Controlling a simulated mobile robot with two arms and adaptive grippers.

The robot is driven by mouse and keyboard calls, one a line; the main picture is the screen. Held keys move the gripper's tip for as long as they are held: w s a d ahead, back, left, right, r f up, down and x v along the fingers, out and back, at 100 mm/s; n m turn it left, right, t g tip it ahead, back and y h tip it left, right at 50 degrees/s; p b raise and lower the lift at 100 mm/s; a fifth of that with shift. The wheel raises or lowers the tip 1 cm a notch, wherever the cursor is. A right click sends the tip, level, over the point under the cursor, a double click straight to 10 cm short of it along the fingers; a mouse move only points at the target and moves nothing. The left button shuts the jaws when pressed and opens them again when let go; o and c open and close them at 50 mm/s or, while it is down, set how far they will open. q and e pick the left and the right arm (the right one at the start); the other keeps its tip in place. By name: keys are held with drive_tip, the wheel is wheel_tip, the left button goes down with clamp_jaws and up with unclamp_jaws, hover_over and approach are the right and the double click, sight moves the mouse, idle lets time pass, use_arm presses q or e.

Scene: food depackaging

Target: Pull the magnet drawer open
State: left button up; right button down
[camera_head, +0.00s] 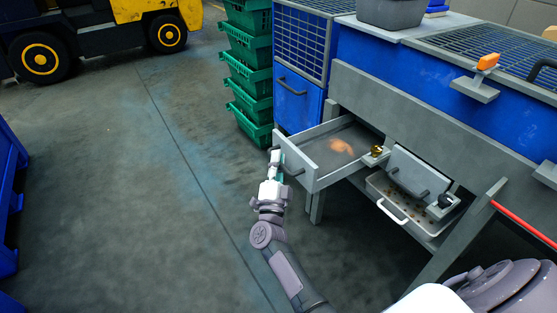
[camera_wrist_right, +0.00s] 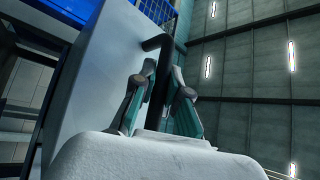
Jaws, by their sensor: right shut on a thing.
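The grey magnet drawer (camera_head: 300,167) stands pulled out from the blue and grey machine, its inside open to view. An orange-brown patch (camera_head: 341,146) lies on its floor. My right gripper (camera_head: 277,163) is at the outer face of the drawer front, shut on the dark drawer handle. In the right wrist view the teal fingers (camera_wrist_right: 157,105) are on both sides of the black bar handle (camera_wrist_right: 157,75), next to the pale drawer front (camera_wrist_right: 100,75). The exact finger contact is partly hidden. My left gripper is not in view.
Green crates (camera_head: 248,75) are stacked behind the drawer. A tray with a white handle (camera_head: 392,211) sits lower right, below a grey flap (camera_head: 415,172). A yellow forklift (camera_head: 130,10) stands far left. The floor (camera_head: 150,200) left of the drawer is clear.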

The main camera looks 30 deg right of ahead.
drive_tip(key=shift+f, duration=0.1)
drive_tip(key=c, duration=1.4)
unclamp_jaws()
drive_tip(key=shift+c, duration=0.2)
drive_tip(key=v, duration=0.7)
drive_tip(key=shift+s, duration=0.25)
drive_tip(key=shift+a, duration=0.15)
